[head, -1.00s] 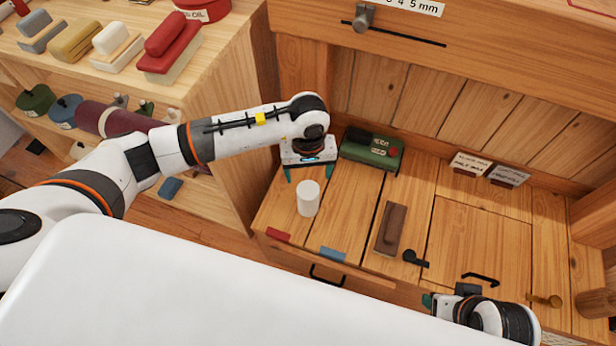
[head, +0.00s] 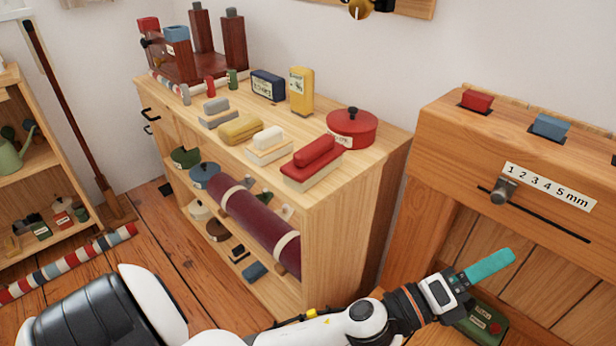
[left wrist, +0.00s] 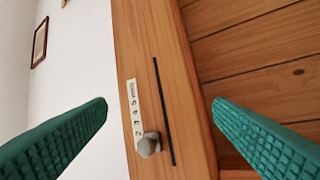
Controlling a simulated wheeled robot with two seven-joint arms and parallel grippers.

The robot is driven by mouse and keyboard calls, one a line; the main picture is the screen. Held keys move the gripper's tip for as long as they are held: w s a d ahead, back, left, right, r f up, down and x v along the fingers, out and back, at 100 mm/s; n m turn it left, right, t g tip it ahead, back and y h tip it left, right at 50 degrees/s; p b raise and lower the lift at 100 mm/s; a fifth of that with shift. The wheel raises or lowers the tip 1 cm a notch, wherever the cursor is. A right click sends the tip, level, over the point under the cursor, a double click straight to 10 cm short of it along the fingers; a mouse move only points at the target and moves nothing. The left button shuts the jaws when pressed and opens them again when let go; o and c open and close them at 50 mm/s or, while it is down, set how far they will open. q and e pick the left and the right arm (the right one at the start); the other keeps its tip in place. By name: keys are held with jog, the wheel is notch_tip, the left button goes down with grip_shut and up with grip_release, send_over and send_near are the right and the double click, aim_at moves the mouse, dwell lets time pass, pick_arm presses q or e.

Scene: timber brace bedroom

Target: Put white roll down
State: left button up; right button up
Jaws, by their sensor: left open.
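My left gripper (head: 487,270) is raised at the lower right of the head view, in front of the wooden bench back. In the left wrist view its two teal fingers (left wrist: 160,135) are wide apart with nothing between them. The white roll is not visible in either current view. My right gripper is not in view.
The bench back carries a 1–5 mm scale (head: 548,186) and a grey knob (head: 503,191), also in the left wrist view (left wrist: 148,145). A green box (head: 484,322) sits below the gripper. A shelf unit (head: 340,228) with a red pot (head: 352,128) stands left.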

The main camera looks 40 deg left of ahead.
pick_arm(q)
jog(key=s+a+f+n+g+y, duration=0.3)
jog(key=a+f+n+y, duration=0.35)
jog(key=n, duration=0.25)
jog(key=s+a+f+n+g+y, duration=0.25)
jog(key=a+f+n+y, duration=0.25)
jog(key=a+f+n, duration=0.4)
jog(key=s+f+n+g, duration=0.4)
jog(key=s+g, duration=0.1)
jog(key=s, duration=0.3)
jog(key=s+f+n+g+h, duration=0.1)
jog(key=s+f+n+g, duration=0.2)
jog(key=s, duration=0.4)
jog(key=shift+s+f+n+g, duration=0.4)
jog(key=shift+f+g, duration=0.2)
jog(key=shift+g, duration=0.35)
jog(key=shift+w+a, duration=0.1)
